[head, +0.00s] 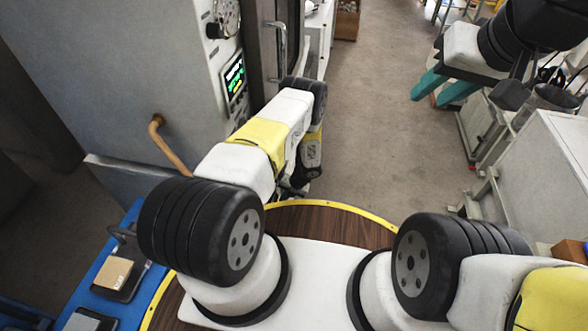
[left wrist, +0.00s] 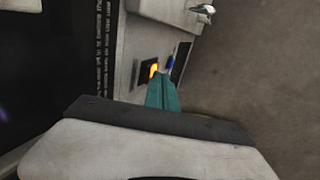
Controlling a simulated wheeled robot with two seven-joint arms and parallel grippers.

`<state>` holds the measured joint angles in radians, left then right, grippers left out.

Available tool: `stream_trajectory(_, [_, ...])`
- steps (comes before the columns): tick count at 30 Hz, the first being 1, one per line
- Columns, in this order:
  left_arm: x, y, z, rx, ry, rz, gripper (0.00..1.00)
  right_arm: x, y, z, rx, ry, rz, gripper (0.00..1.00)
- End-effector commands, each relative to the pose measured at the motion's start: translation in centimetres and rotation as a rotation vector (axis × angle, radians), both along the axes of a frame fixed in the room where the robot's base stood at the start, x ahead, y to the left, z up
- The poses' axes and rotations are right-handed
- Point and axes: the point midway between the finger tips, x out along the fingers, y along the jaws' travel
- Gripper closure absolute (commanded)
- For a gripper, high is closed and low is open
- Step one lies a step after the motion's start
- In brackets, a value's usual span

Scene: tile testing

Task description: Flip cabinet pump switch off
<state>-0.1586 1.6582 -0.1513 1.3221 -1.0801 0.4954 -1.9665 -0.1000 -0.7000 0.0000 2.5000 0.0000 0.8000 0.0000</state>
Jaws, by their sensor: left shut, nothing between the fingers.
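The cabinet (head: 190,95) stands at the left in the head view, with a lit display (head: 235,77) on its panel. In the left wrist view a black switch with an orange-lit face (left wrist: 153,69) sits on the grey panel, and a small blue part (left wrist: 170,62) is beside it. My left gripper (left wrist: 162,90) has its teal fingers shut and empty, with the tips right by the lit switch; I cannot tell whether they touch. In the head view these fingers and the switch are hidden behind my left arm. My right gripper (head: 445,88) is open and empty at the upper right.
A metal door handle (head: 279,52) and a round gauge (head: 228,15) are on the cabinet. A copper-coloured pipe (head: 170,148) sticks out from its side. A blue bench (head: 105,300) is at lower left, a white cabinet (head: 545,165) at right. The floor between is clear.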

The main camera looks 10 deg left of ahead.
Motion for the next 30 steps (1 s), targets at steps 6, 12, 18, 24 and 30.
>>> stream_trajectory(6, [0.0,0.0,0.0,0.000,0.000,0.000,1.00,0.0,0.0,0.0,0.000,0.000,0.000,0.67])
stream_trajectory(12, [0.0,0.8,0.2,0.002,0.000,-0.001,1.00,0.0,0.0,0.0,0.000,0.000,0.000,0.67])
stream_trajectory(18, [0.0,0.8,0.3,0.003,0.000,0.000,1.00,0.0,0.0,0.0,0.000,0.000,0.000,0.67])
stream_trajectory(24, [0.1,0.9,1.1,0.004,0.000,-0.001,1.00,0.0,0.0,0.0,0.000,0.000,0.000,0.67])
stream_trajectory(30, [0.1,1.0,1.9,0.007,0.000,-0.001,1.00,0.0,0.0,0.0,0.000,0.000,0.000,0.67])
